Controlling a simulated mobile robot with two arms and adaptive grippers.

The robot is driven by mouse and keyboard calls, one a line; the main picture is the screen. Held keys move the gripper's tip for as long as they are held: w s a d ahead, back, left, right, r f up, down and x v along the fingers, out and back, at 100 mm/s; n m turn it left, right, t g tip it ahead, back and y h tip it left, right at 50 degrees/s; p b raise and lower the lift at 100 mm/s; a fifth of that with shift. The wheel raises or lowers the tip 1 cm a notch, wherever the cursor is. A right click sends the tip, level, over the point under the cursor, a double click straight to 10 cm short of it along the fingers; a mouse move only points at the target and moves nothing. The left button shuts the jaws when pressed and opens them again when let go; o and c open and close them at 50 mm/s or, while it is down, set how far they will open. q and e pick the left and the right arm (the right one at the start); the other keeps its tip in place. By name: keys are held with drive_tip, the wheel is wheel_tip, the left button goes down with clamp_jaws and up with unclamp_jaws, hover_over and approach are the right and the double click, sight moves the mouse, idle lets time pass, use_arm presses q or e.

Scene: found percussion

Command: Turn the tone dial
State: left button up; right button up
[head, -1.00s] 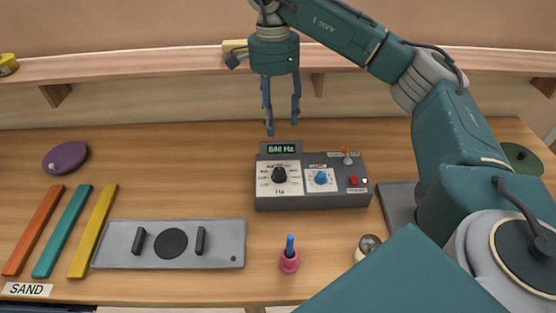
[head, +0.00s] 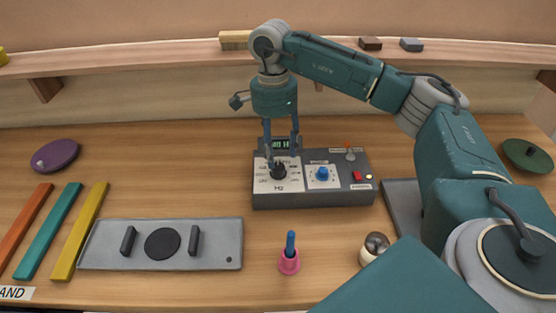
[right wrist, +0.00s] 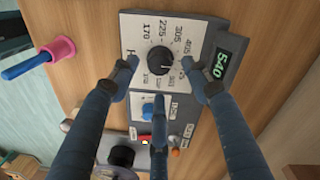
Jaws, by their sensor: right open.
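The tone dial (head: 279,173) is a black knob on a white plate marked "Hz", at the left of a dark grey box (head: 320,200). My right gripper (head: 281,158) is open and points down just above the dial. Its fingers partly hide the green display (head: 281,143) in the head view. In the right wrist view, the dial (right wrist: 160,63) sits between the open fingers (right wrist: 160,76), with no clear contact. There the display (right wrist: 220,66) seems to read 540. My left gripper is not in view.
A blue knob (head: 323,174), red button (head: 356,176) and orange-tipped lever (head: 350,153) are right of the dial. A pink holder with a blue stick (head: 289,263) stands in front. A grey plate (head: 220,255) lies front left. A shelf (head: 150,58) runs behind.

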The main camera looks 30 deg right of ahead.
sight(278, 166)
drive_tip(key=shift+s+f+p, duration=0.15)
drive_tip(key=shift+f+p, duration=0.25)
drive_tip(key=shift+f, duration=1.9)
drive_tip(key=shift+c, duration=0.2)
drive_tip(key=c, duration=1.1)
